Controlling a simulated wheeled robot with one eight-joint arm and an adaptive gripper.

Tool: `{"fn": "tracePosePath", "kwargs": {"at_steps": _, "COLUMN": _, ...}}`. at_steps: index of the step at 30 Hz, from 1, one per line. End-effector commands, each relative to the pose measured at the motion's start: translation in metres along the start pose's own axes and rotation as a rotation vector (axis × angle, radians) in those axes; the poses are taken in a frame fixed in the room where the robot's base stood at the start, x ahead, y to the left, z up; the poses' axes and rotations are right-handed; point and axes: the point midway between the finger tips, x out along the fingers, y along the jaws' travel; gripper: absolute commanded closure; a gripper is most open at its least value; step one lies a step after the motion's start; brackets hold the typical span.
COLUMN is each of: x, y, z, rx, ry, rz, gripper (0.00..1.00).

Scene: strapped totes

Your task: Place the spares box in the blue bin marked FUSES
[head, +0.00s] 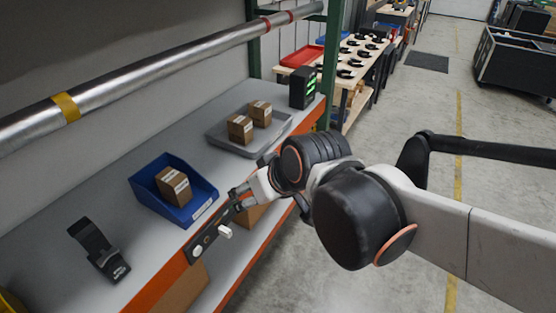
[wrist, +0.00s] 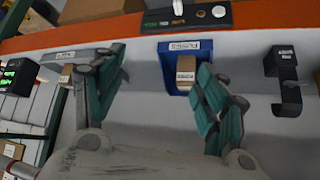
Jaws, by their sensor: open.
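The blue bin (head: 183,216) sits on the grey shelf with its label on the front. In the wrist view the bin (wrist: 165,58) appears upside down with a label that seems to read FUSES. A brown box (head: 173,187) with a white label lies inside the bin, tilted; it also shows in the wrist view (wrist: 186,72). Two similar brown boxes (head: 240,130) (head: 260,113) sit on the grey tray. I cannot read which box is the spares box. My gripper (wrist: 160,65) is open and empty, its teal-padded fingers apart, near the shelf's front edge beside the bin.
The grey tray (head: 222,146) stands behind the bin, with a black device with green lights (head: 302,88) beyond it. A black bracket-like object (head: 98,250) stands nearer. A button panel (head: 213,232) is on the orange front edge. A metal pipe (head: 150,75) runs above the shelf.

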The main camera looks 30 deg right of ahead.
Motion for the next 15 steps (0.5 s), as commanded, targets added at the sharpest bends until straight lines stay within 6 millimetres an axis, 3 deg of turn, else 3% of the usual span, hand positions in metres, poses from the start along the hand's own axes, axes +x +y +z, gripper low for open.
{"fn": "tracePosePath", "kwargs": {"at_steps": 6, "x": -0.033, "y": 0.018, "z": 0.034, "rx": 0.074, "ry": -0.044, "rz": 0.094, "gripper": 0.34}}
{"fn": "tracePosePath", "kwargs": {"at_steps": 15, "x": -0.043, "y": 0.024, "z": 0.045, "rx": 0.100, "ry": -0.057, "rz": 0.126, "gripper": 0.34}}
